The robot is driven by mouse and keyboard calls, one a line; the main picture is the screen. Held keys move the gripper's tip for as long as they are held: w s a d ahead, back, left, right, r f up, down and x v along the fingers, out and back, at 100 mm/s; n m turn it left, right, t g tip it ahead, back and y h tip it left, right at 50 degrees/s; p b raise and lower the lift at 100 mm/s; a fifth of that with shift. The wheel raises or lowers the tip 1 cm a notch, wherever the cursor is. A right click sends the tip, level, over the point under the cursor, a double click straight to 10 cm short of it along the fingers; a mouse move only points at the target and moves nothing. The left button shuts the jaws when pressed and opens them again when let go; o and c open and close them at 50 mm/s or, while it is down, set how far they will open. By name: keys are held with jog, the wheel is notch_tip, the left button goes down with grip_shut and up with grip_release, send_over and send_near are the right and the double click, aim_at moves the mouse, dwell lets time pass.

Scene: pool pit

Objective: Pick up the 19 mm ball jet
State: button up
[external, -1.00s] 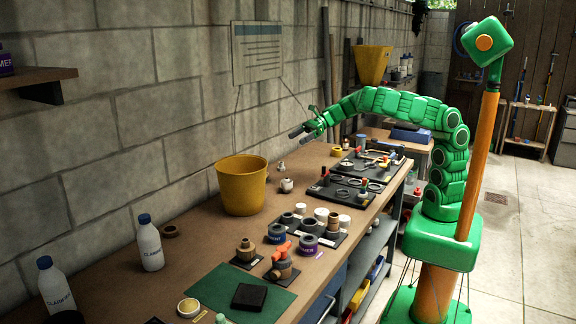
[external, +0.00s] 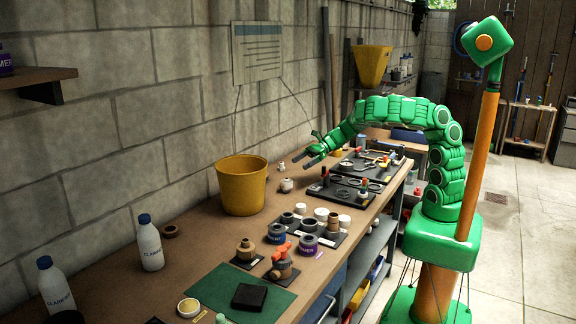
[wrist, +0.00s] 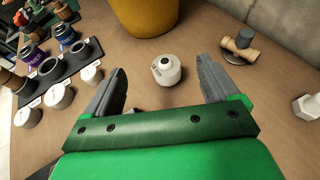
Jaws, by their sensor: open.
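A small white round fitting with a dark hole in its top, which looks like the ball jet (wrist: 167,70), stands on the bench top. My gripper (wrist: 161,68) is open and empty. In the wrist view the fitting appears between the two grey fingertips, slightly beyond them, with bare bench around it. In the external view my gripper (external: 313,158) is above the bench, up and to the right of the fitting, and apart from it. No size marking is readable.
The yellow bucket (external: 243,186) stands close to the fitting. A tan and grey part (wrist: 240,45) and a white hex part (wrist: 305,106) lie to the right in the wrist view. A dark tray (wrist: 65,68) of rings and caps is at left. The block wall (external: 120,120) runs behind the bench.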

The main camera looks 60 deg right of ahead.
send_near(290, 180)
jog(key=x, duration=0.3)
jog(key=shift+s+f, duration=0.1)
jog(key=shift+f, duration=0.2)
jog(key=shift+x, duration=3.8)
jog(key=shift+r, duration=0.15)
jog(key=shift+c, duration=0.3)
jog(key=c, duration=1.1)
jog(key=shift+r, duration=0.1)
